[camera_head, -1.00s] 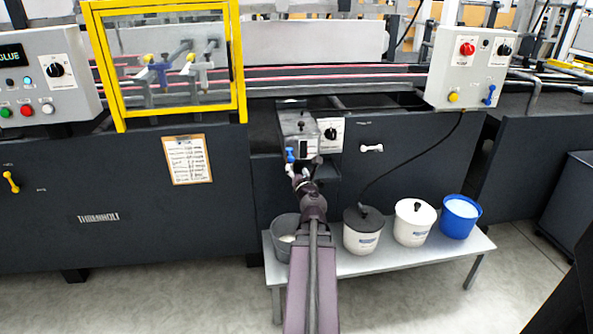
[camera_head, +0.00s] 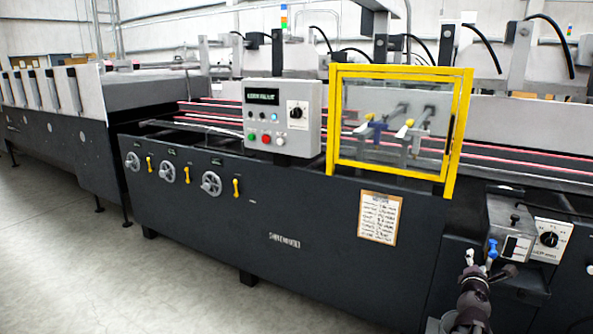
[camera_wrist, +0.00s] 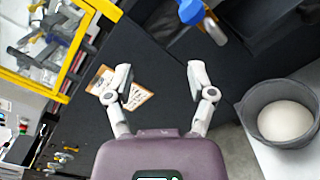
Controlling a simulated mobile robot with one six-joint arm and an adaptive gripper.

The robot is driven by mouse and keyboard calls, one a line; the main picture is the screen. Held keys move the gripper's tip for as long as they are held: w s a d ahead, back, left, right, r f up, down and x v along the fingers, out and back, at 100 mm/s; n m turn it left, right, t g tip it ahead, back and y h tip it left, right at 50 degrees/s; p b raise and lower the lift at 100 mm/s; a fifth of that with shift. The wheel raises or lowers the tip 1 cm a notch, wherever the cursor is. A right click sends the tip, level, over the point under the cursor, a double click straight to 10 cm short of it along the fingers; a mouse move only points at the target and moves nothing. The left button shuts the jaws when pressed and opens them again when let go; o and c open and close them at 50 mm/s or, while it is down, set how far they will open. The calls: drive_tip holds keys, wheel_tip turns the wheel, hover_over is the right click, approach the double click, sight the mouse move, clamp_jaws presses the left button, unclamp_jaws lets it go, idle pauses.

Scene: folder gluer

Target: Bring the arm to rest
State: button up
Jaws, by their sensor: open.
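My gripper (camera_wrist: 158,82) shows in the wrist view with its two fingers spread apart and nothing between them. It faces the dark machine front, with a clipboard sheet (camera_wrist: 122,88) behind the left finger. In the head view my arm is at the bottom right, below the small glue unit (camera_head: 508,232) with its blue-handled valve (camera_head: 491,249). The fingertips are hard to make out there. A blue valve handle (camera_wrist: 190,11) is above the right finger in the wrist view.
A grey bucket with white contents (camera_wrist: 268,128) stands on a light bench at the right of the wrist view. The yellow-framed guard (camera_head: 334,120), control box (camera_head: 284,92) and handwheels (camera_head: 211,184) line the machine. Open floor (camera_head: 90,270) lies at the left.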

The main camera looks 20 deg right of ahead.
drive_tip(key=w+a+f+m+g+y, duration=0.25)
drive_tip(key=a+f+m, duration=0.2)
drive_tip(key=a, duration=0.35)
drive_tip(key=w+a+f+m+g+y, duration=0.1)
drive_tip(key=w+a+f+m+g, duration=0.1)
drive_tip(key=w+a+f+m, duration=0.45)
drive_tip(key=w+a+f+m+g+y, duration=0.1)
drive_tip(key=a+m+g+y, duration=0.15)
drive_tip(key=a, duration=0.75)
drive_tip(key=s+a+f+m+g+y, duration=0.1)
drive_tip(key=s+a+f+g+y, duration=0.1)
drive_tip(key=a, duration=0.8)
drive_tip(key=s+a+f+m+g+y, duration=0.1)
drive_tip(key=s+a+f+y, duration=0.15)
drive_tip(key=a, duration=0.65)
drive_tip(key=s+a+f+m+g+y, duration=0.1)
drive_tip(key=a+f+m+g+y, duration=0.15)
drive_tip(key=a, duration=0.75)
wheel_tip(320, 180, up, 29)
drive_tip(key=n+p, duration=0.1)
drive_tip(key=p, duration=2.7)
drive_tip(key=shift+t+y+p, duration=0.3)
drive_tip(key=shift+t, duration=0.05)
drive_tip(key=shift+f, duration=0.1)
